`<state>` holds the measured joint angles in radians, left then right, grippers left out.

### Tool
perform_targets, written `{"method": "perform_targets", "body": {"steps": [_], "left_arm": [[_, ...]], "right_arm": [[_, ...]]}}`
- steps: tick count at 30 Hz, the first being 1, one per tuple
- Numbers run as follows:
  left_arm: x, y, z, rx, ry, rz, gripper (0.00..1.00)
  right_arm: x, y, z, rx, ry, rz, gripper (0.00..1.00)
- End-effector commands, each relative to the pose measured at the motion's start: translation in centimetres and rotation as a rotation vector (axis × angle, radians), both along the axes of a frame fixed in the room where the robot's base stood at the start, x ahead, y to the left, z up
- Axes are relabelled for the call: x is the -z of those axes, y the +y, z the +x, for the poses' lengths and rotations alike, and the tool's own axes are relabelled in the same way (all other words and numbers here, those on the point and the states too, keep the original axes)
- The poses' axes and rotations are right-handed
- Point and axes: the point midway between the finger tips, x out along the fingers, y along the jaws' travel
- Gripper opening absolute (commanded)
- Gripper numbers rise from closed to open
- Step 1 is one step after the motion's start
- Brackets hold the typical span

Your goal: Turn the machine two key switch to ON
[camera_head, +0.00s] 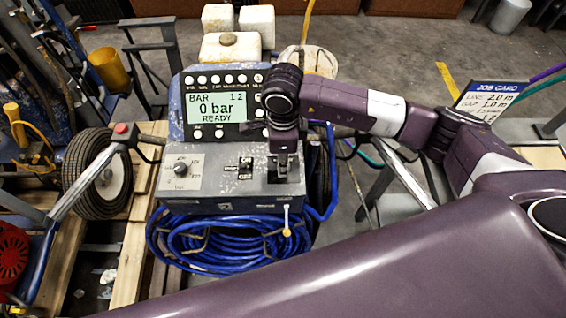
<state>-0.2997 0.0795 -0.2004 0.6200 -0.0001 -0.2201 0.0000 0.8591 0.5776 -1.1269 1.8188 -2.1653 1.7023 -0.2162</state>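The machine's grey control panel (212,185) faces me, with a round dial (181,169) on its left. A small black switch (246,165) sits between ON and OFF labels near the panel's middle; I cannot tell whether it is the key switch or which way it is set. My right gripper (286,178) points down over the panel's right part, just right of that switch. It hides what lies beneath it. I cannot make out its fingers' opening or whether it touches anything. My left gripper is not in view.
A coiled blue hose (225,240) hangs below. A job card (488,97) stands at the right. A wheel (103,172) and a handlebar with a red button (121,129) are at the left.

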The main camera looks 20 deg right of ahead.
Motion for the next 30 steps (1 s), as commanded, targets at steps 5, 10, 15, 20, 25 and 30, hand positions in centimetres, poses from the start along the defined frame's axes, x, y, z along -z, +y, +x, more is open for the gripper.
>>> {"method": "perform_targets", "body": {"steps": [5, 10, 15, 20, 25, 30], "left_arm": [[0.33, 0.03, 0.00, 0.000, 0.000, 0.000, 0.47], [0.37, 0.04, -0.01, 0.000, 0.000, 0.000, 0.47], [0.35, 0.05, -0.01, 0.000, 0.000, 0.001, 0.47], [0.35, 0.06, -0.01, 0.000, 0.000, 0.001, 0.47], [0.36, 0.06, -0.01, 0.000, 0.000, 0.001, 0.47], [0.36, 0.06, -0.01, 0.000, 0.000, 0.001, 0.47]], "right_arm": [[-0.03, -0.11, 0.08, 0.042, -0.001, -0.002, 0.00], [-0.08, -0.11, 0.08, 0.057, -0.002, -0.002, 0.00], [-0.09, -0.10, 0.08, 0.058, -0.002, -0.002, 0.00], [-0.10, -0.09, 0.09, 0.058, -0.002, -0.002, 0.25], [-0.07, -0.06, 0.07, 0.056, -0.001, -0.001, 0.42], [-0.04, -0.03, 0.04, 0.055, -0.001, -0.001, 0.42]]}}
